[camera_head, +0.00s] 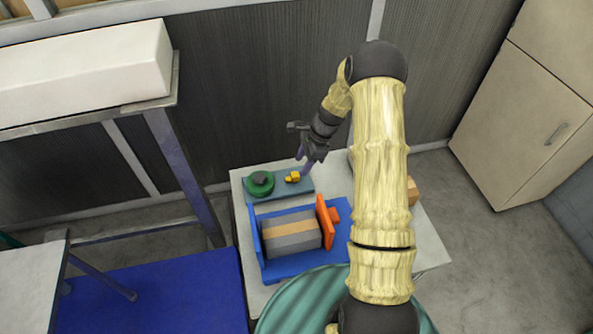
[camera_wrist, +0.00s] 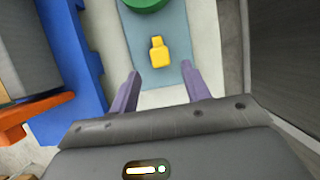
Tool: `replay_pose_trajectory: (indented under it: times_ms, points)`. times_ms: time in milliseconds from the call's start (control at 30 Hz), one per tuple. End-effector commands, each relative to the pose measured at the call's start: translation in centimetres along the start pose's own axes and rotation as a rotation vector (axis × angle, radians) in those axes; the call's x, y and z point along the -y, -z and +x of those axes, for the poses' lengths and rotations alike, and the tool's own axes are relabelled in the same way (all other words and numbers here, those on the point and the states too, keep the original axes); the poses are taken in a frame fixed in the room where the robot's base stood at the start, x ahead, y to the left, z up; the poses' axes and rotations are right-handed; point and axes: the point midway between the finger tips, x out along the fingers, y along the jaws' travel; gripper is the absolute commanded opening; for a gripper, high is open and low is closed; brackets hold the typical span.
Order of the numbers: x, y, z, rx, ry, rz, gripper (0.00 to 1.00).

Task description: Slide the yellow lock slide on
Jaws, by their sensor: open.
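The yellow lock slide (camera_head: 293,177) lies on a blue-grey tray (camera_head: 264,196) at the back of the small table, to the right of a green reel (camera_head: 260,184). In the wrist view the yellow lock slide (camera_wrist: 159,56) lies just ahead of my fingertips, lined up with the gap between them. My gripper (camera_wrist: 160,72) is open with nothing between its purple fingers. In the head view my gripper (camera_head: 305,165) hangs above the tray's right end. The blue stand (camera_head: 300,265) holds grey and tan blocks, with an orange plate (camera_head: 325,222) at its right side.
The light table top (camera_head: 425,245) has bare room at its front right. A wooden block (camera_head: 412,192) sits beside my arm. A ribbed dark wall (camera_head: 260,90) stands behind the table, and it is close on the right in the wrist view.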

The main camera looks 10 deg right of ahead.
Motion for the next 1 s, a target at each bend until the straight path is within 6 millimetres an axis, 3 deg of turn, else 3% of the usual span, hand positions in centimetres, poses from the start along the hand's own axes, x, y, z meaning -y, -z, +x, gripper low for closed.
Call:
replay_pose_trajectory:
  times_ms: [300, 667, 900, 1000]
  points:
    - [0.0, -0.1, 4.8, 0.000, -0.001, -0.002, 0.47]
    - [0.0, 0.0, 5.6, 0.000, 0.001, -0.002, 0.47]
    - [0.0, 0.0, 5.6, 0.000, 0.001, -0.001, 0.04]
    - [0.1, 0.0, 5.5, 0.000, 0.001, -0.001, 0.00]
